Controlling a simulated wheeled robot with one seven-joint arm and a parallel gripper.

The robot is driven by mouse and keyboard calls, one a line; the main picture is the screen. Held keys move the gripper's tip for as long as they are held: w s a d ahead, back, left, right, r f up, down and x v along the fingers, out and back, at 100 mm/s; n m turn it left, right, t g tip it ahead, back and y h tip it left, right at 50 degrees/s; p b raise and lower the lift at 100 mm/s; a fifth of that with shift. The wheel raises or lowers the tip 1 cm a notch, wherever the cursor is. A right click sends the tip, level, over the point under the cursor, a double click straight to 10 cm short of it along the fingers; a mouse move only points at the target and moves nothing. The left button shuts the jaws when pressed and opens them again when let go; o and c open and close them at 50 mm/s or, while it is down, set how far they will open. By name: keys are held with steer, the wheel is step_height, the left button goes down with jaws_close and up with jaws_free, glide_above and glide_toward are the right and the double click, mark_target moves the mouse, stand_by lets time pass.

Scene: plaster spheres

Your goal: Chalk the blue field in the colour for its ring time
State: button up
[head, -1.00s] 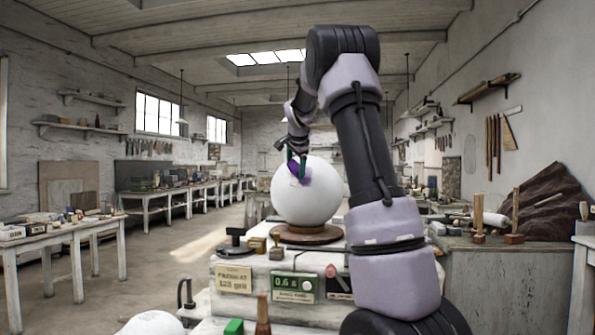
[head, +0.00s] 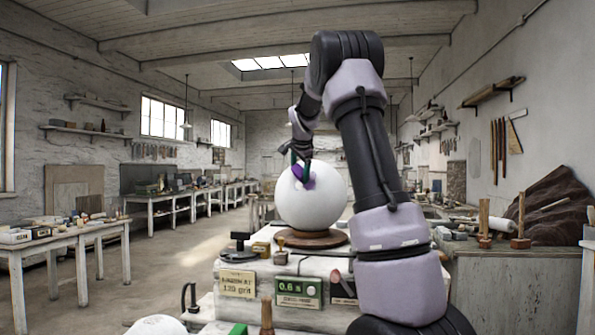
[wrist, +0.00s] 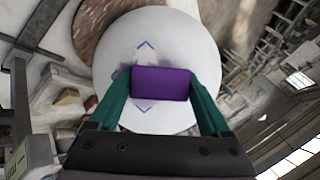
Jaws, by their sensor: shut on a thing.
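A white plaster sphere (head: 312,205) stands on a round brown turntable (head: 311,239); it also shows in the wrist view (wrist: 196,48). My gripper (wrist: 160,80), with green fingers, is shut on a purple chalk block (wrist: 161,84). In the head view, my gripper (head: 301,168) is at the sphere's upper left. Blue corner lines (wrist: 147,44) show on the sphere beyond the block, with faint purple colour beside the block. The block hides most of the blue-lined field. I cannot tell whether the block touches the sphere. A green display (head: 291,287) reads 0.6 s.
The turntable stands on a pale stone block bearing a grit sign (head: 237,284) and a small black stand (head: 239,246). A wooden table (head: 72,240) with small boxes is at left. Mallets (head: 484,222) and a dark rock (head: 560,205) are at right. The left floor is clear.

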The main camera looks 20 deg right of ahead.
steer(key=shift+s+d+f, duration=0.3)
steer(key=shift+s+f, duration=0.3)
steer(key=shift+s, duration=0.15)
steer(key=shift+w+a+r, duration=0.3)
steer(key=shift+w+r, duration=0.3)
steer(key=shift+w, duration=0.15)
steer(key=shift+w+a+r, duration=0.3)
steer(key=shift+w+r, duration=0.3)
steer(key=shift+w, duration=0.1)
steer(key=shift+s+a+f, duration=0.1)
steer(key=shift+s, duration=0.5)
steer(key=shift+s+a+f, duration=0.1)
steer(key=shift+s, duration=0.5)
steer(key=shift+s+a+f+t+h, duration=0.2)
steer(key=shift+f+t, duration=0.1)
steer(key=shift+f, duration=0.3)
steer(key=shift+s+a+f+t+h, duration=0.1)
steer(key=shift+s+f+t+h, duration=0.15)
steer(key=shift+f, duration=0.35)
steer(key=shift+s+a+f+t+h, duration=0.1)
steer(key=shift+s+f+t+h, duration=0.1)
steer(key=shift+f+t, duration=0.3)
steer(key=shift+f, duration=0.1)
